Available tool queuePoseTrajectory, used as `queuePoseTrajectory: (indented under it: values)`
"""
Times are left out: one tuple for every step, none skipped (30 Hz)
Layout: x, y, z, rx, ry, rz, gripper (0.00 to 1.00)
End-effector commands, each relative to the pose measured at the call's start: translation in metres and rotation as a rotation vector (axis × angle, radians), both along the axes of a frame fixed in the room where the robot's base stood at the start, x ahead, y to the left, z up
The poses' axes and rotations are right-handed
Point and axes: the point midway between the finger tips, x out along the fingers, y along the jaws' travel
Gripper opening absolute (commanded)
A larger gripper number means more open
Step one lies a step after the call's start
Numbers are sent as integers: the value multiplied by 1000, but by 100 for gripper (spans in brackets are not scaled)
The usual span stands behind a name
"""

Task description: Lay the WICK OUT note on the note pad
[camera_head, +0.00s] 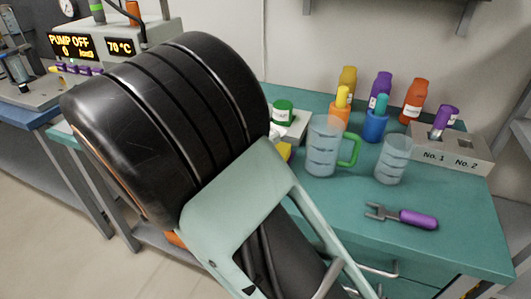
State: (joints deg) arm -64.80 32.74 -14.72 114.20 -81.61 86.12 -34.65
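I cannot make out the WICK OUT note in this view. I cannot identify the note pad for certain either. A small yellow thing (284,152) shows in part on the teal bench, at the right edge of my arm, and most of it is hidden. My arm, large and dark, fills the left and middle of the view and covers part of the bench. My gripper is not in view, so I cannot see what it holds.
The teal bench (345,210) carries a green-handled pitcher (322,148), a clear beaker (393,159), a purple-handled fork tool (417,218), a green-capped jar (283,110), several coloured bottles (415,98) and a No. 1/No. 2 rack (447,155). The front right is mostly clear.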

Motion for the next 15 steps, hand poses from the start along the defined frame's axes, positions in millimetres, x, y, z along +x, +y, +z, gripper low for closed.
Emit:
queuePoseTrajectory:
  values:
    - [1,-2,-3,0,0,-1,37]
    - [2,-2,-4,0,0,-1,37]
    - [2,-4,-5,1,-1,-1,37]
    - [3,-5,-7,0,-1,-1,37]
    - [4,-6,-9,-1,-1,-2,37]
    - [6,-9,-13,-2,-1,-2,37]
    - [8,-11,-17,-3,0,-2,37]
    - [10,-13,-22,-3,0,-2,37]
    - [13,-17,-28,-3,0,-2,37]
    - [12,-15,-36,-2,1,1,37]
    - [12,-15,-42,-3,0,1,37]
    - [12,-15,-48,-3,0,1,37]
    - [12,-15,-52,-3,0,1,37]
    - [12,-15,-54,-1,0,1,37]
    - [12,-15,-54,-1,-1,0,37]
